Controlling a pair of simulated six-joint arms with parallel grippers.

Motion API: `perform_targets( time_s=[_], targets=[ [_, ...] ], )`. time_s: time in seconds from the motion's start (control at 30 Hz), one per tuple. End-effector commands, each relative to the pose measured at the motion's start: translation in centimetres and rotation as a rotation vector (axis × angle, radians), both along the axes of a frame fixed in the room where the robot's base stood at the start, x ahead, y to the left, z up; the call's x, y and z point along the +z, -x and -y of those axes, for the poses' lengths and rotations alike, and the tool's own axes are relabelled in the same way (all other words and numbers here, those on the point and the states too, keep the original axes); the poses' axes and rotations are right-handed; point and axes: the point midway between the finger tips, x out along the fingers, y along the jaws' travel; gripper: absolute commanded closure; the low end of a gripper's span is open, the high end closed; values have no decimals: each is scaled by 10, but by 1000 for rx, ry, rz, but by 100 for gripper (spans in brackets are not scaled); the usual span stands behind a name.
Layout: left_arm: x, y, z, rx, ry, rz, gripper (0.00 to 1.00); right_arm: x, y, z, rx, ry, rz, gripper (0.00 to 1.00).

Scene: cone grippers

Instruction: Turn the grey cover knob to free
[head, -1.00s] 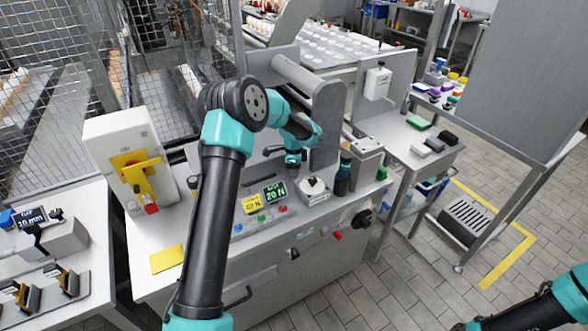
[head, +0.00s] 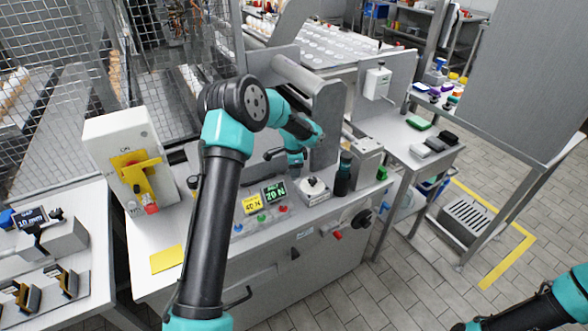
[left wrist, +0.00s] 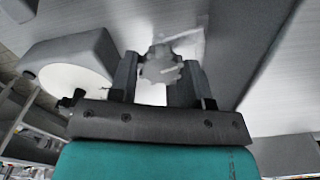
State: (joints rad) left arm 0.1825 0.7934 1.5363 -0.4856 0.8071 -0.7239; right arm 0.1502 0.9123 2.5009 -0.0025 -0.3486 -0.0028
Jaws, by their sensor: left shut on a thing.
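The grey cover knob (left wrist: 160,64), with a lobed edge and a pale mark on its face, sits between the two dark fingers of my left gripper (left wrist: 160,78) in the left wrist view. The fingers are closed on its sides. In the head view my left arm reaches over the machine bench, its wrist low beside an upright grey plate, and the knob is hidden there. My right gripper is out of view; only part of my right arm shows at the lower right.
A white roller (left wrist: 68,78) is close beside the gripper in the left wrist view. A yellow switch box (head: 139,172) is left.

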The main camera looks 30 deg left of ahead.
Motion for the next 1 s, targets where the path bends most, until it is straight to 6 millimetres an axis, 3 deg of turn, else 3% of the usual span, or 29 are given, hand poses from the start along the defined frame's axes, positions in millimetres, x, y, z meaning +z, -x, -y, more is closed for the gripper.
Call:
perform_targets(
  time_s=[1.0],
  targets=[
    [0,0,-1,953,0,0,80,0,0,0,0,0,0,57]
  ],
)
